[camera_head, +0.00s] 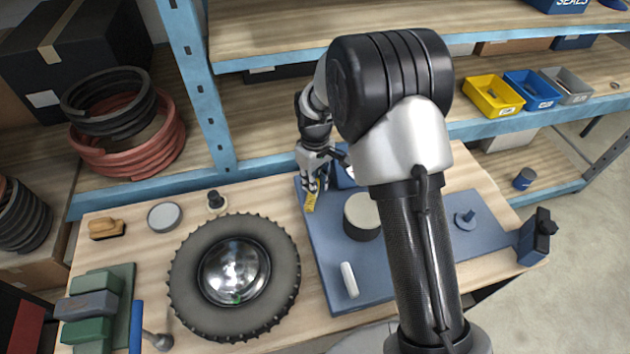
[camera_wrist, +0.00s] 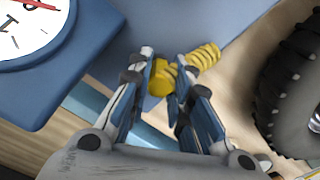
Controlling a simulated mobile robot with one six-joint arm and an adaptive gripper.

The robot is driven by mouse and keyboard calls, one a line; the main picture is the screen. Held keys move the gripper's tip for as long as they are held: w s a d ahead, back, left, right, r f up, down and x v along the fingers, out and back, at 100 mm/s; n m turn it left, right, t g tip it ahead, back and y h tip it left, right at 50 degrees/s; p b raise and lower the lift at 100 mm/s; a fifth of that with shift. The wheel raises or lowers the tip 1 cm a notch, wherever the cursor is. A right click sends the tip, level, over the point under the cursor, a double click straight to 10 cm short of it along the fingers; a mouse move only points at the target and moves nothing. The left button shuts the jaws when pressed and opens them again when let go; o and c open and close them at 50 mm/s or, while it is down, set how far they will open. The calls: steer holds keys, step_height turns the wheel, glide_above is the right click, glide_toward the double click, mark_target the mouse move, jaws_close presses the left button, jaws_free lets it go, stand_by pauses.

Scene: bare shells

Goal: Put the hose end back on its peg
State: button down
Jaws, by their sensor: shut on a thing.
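A yellow ribbed piece, seemingly the hose end (camera_wrist: 204,57), sits between the fingers of my gripper (camera_wrist: 168,78) in the wrist view. In the head view the yellow piece (camera_head: 310,203) shows under my gripper (camera_head: 314,184), at the left back corner of the blue mat (camera_head: 325,250). My gripper is shut on it. I cannot tell whether it touches the mat. A blue disc with a short upright post (camera_head: 466,218), possibly the peg, stands on the right part of the mat. My arm hides part of the mat between.
A knobby tyre (camera_head: 187,280) lies left of the mat. A pale-topped round can (camera_head: 362,214) and a white stick (camera_head: 349,280) are on the mat. A dial scale (camera_wrist: 35,55) is close to my gripper. A vise (camera_head: 537,238) is at the right edge. Blue shelf posts (camera_head: 200,95) rise behind.

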stand_by(0.3)
steer(key=c, duration=1.4)
jaws_free()
steer(key=shift+o, duration=0.5)
steer(key=o, duration=0.5)
steer(key=shift+r, duration=0.2)
steer(key=shift+r+p, duration=0.95)
steer(key=shift+r, duration=0.2)
steer(key=shift+r, duration=0.2)
